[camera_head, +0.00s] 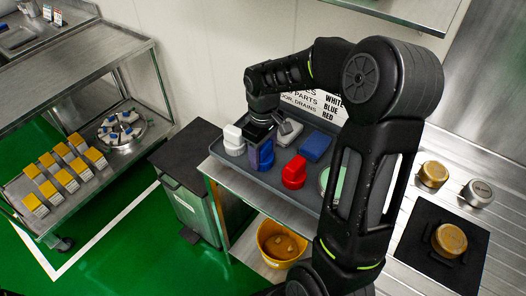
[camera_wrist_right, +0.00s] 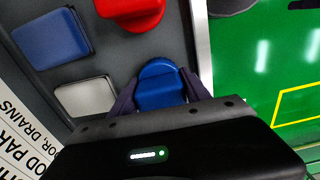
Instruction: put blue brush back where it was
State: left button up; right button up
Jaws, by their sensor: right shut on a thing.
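The blue brush (camera_head: 266,154) is in the jaws of my right gripper (camera_head: 259,150), over the left part of the grey tray (camera_head: 292,183). In the right wrist view the brush (camera_wrist_right: 162,85) sits between the two fingers of the gripper (camera_wrist_right: 160,96), which touch its sides. Whether it touches the tray is hard to tell. A second blue block-like piece (camera_head: 315,146) lies flat on the tray to the right; it also shows in the right wrist view (camera_wrist_right: 52,38). My left gripper is out of view.
On the tray, a white brush (camera_head: 233,140) stands left of my gripper, a red brush (camera_head: 294,172) to the right, and a grey-white piece (camera_head: 288,132) behind. A bin (camera_head: 191,205) stands left, and a yellow bucket (camera_head: 281,244) below. A sign (camera_head: 331,106) is behind.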

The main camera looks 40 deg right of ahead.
jog(key=shift+f, duration=0.15)
jog(key=o, duration=1.6)
notch_tip(320, 180, up, 12)
jog(key=shift+r+b, duration=0.2)
jog(key=shift+b, duration=0.3)
